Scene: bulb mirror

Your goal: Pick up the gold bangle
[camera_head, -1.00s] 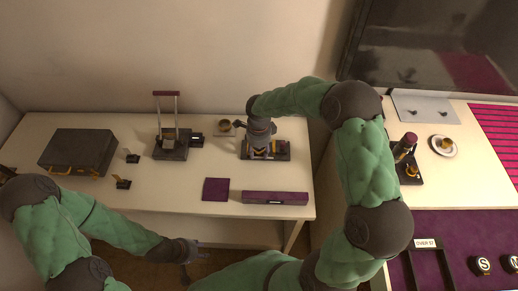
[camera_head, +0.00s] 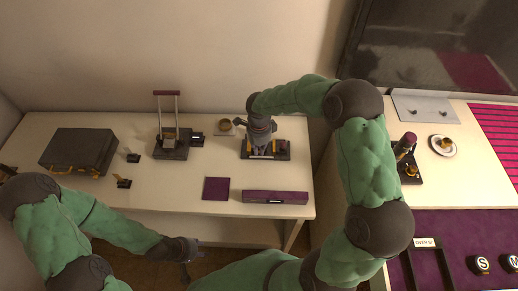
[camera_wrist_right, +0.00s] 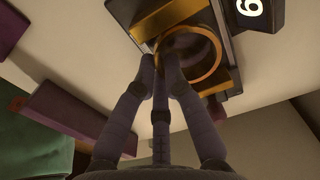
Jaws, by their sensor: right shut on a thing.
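The gold bangle (camera_wrist_right: 217,62) is a round gold ring in the right wrist view, at the dark stand (camera_wrist_right: 238,75) with gold-coloured parts. My right gripper (camera_wrist_right: 163,66) is shut on the near left part of its rim, and the fingers hide part of it. In the head view my right gripper (camera_head: 261,149) points down over the stand (camera_head: 282,152) at the right of the table, and the bangle is mostly hidden there. My left gripper (camera_head: 190,254) hangs in front of the table's front edge, away from everything; its fingers are too small to read.
A purple-topped long box (camera_head: 275,197) and a purple square (camera_head: 216,188) lie in front of the stand. A small gold-coloured dish (camera_head: 225,126), a stand with a purple bar (camera_head: 170,145) and a dark case (camera_head: 78,150) are further left. A side table (camera_head: 455,185) stands right.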

